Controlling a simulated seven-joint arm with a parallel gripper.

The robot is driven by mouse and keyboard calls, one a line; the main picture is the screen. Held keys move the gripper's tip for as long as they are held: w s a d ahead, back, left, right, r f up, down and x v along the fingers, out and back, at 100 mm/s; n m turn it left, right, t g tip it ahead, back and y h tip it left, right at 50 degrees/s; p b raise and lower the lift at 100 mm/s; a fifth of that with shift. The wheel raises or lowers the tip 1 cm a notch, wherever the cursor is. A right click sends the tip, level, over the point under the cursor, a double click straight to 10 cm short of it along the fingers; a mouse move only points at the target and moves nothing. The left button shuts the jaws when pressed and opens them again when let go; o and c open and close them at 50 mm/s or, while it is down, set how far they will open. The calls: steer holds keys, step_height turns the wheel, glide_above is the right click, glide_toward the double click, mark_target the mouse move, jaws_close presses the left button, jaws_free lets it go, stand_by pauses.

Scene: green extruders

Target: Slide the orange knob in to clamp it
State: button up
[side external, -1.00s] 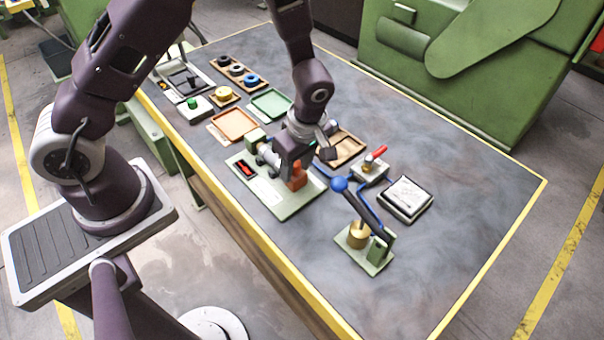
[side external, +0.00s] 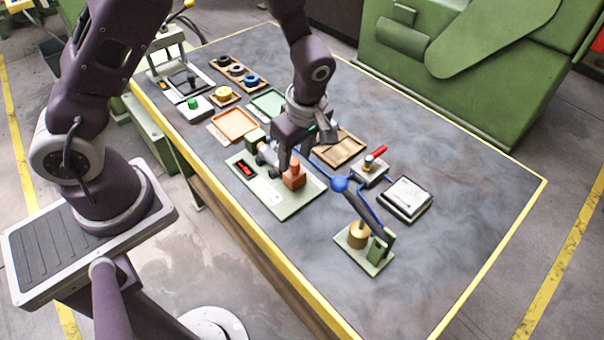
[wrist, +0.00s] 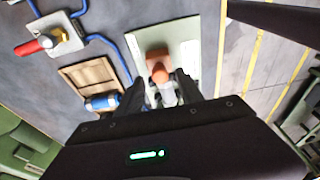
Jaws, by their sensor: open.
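The orange knob (side external: 294,175) stands on a pale green base plate (side external: 290,203) in the side view. A green block and a dark clamp part (side external: 262,156) sit on the same plate, to its left. In the wrist view the orange knob (wrist: 158,66) lies just beyond my fingertips, with a pale shaft between the fingers. My gripper (side external: 281,170) is open, pointing down over the plate beside the knob; it also shows in the wrist view (wrist: 160,84). Whether a finger touches the knob cannot be told.
A wooden tray (side external: 338,148) lies behind the plate. A red-handled valve (side external: 374,165) with blue pipes and a brass piece on a green stand (side external: 358,236) are to the right. Orange (side external: 233,123) and green trays lie at the left. The table's right side is clear.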

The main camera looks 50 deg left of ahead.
mark_target(291, 176)
steer(key=shift+a+v, duration=0.25)
steer(key=shift+v, duration=0.95)
steer(key=shift+a+v, duration=0.25)
steer(key=shift+v, duration=0.95)
steer(key=shift+r, duration=0.1)
steer(key=s+r+m+t+h, duration=0.1)
steer(key=s+r+m, duration=0.3)
steer(key=r, duration=0.3)
steer(key=s+r+m+t+h, duration=0.1)
steer(key=s+r+m+t, duration=0.2)
steer(key=r, duration=0.5)
steer(key=s+a+r+m+t, duration=0.1)
steer(key=s+r+m, duration=0.3)
steer(key=s+m, duration=0.7)
steer(key=shift+s+a+r+t, duration=0.2)
steer(key=shift+r+t, duration=0.1)
